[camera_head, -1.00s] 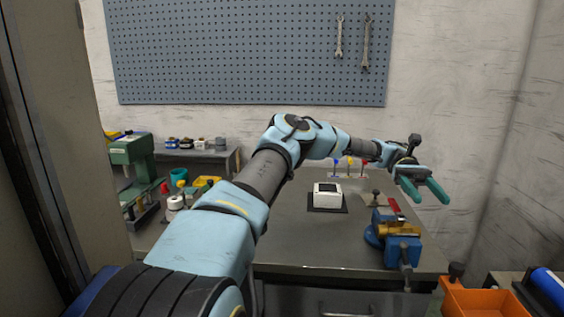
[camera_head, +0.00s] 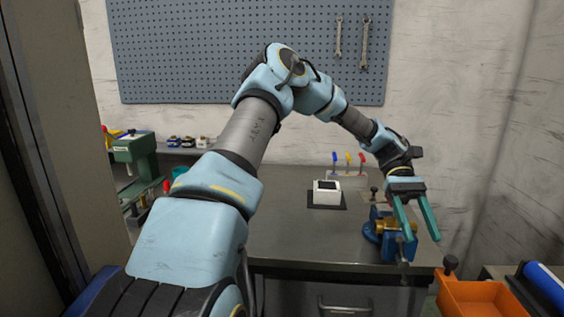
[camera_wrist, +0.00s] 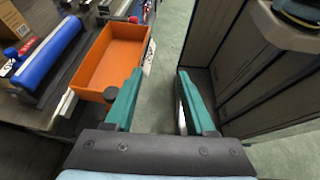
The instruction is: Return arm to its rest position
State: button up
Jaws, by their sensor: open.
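My gripper (camera_head: 422,220) has two teal fingers that are spread apart with nothing between them. In the head view it hangs at the right, fingers pointing down, in front of the blue vise (camera_head: 380,230) and partly hiding it. In the wrist view my gripper (camera_wrist: 158,98) also shows open, with bare green floor between the fingertips. My arm is raised and bent at the elbow in front of the pegboard.
An orange bin (camera_head: 485,298) stands at the lower right, and shows beside the left finger in the wrist view (camera_wrist: 112,62). A blue cylinder (camera_head: 546,284) lies right of it. A white box (camera_head: 326,198) sits on the workbench (camera_head: 300,245). A pegboard (camera_head: 210,50) hangs behind.

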jog(key=w+a+f+t, duration=0.1)
jog(key=a+t, duration=0.6)
jog(key=a, duration=1)
jog(key=w+a+f+m+t, duration=0.1)
jog(key=a+t, duration=0.6)
jog(key=a, duration=1)
jog(key=shift+w+f, duration=0.25)
jog(key=shift+w, duration=0.2)
